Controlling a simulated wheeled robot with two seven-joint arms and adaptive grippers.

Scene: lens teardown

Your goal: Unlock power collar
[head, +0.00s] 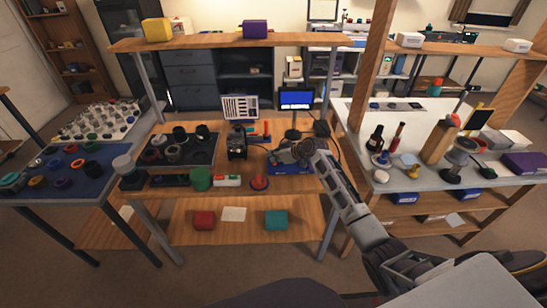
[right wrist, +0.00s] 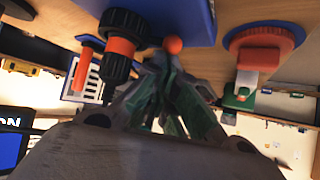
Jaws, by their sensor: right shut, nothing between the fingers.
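A blue box (head: 290,169) stands on the middle bench, and its side shows at the top of the right wrist view (right wrist: 190,18). A black ribbed cylinder with an orange ring (right wrist: 121,46), perhaps the power collar, sits against the box; I cannot tell whether it is locked. A small red ball (right wrist: 173,45) is beside it. My right gripper (head: 288,152) is over the blue box. In the right wrist view its fingers (right wrist: 166,60) are shut and empty, with the tips close to the red ball; contact is unclear. My left gripper is not in view.
A screen (head: 296,98) stands behind the box. A red round piece (head: 259,183), a green cylinder (head: 201,179) and a dark tray (head: 178,150) of lens parts are to the left. Side tables are crowded. A wooden post (head: 375,50) rises at right.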

